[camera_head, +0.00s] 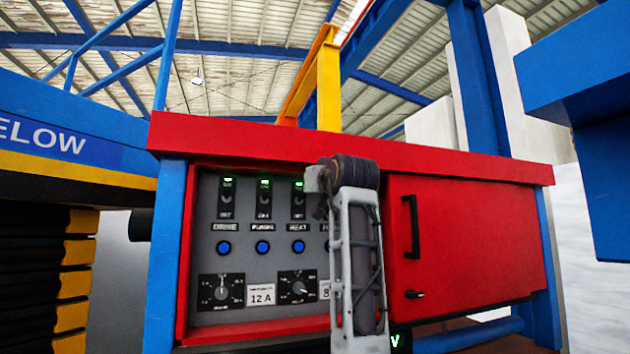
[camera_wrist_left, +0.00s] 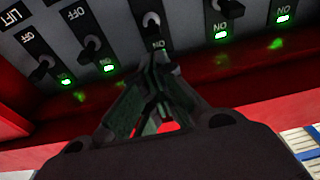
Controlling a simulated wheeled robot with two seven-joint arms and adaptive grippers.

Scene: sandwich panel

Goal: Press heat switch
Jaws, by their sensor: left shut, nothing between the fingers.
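The heat switch (camera_head: 298,199) is the third toggle from the left on the grey panel, above the "HEAT" label, with a green light lit at its top. In the left wrist view, turned upside down, the middle toggle (camera_wrist_left: 150,19) matches its place in the row. My left gripper (camera_wrist_left: 157,62) is shut and empty, its tips close beside the "ON" end of that toggle. I cannot tell whether they touch it. The tips cover the spot where its light would be. In the head view my left arm covers the panel's right part. My right gripper is not in view.
Neighbouring toggles stand close on both sides, with lit green lights, including drive (camera_head: 227,195). Blue buttons (camera_head: 263,247) and dials (camera_head: 221,291) sit below. A red frame (camera_head: 270,144) overhangs the panel's top. A red door with a black handle (camera_head: 411,227) is at right.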

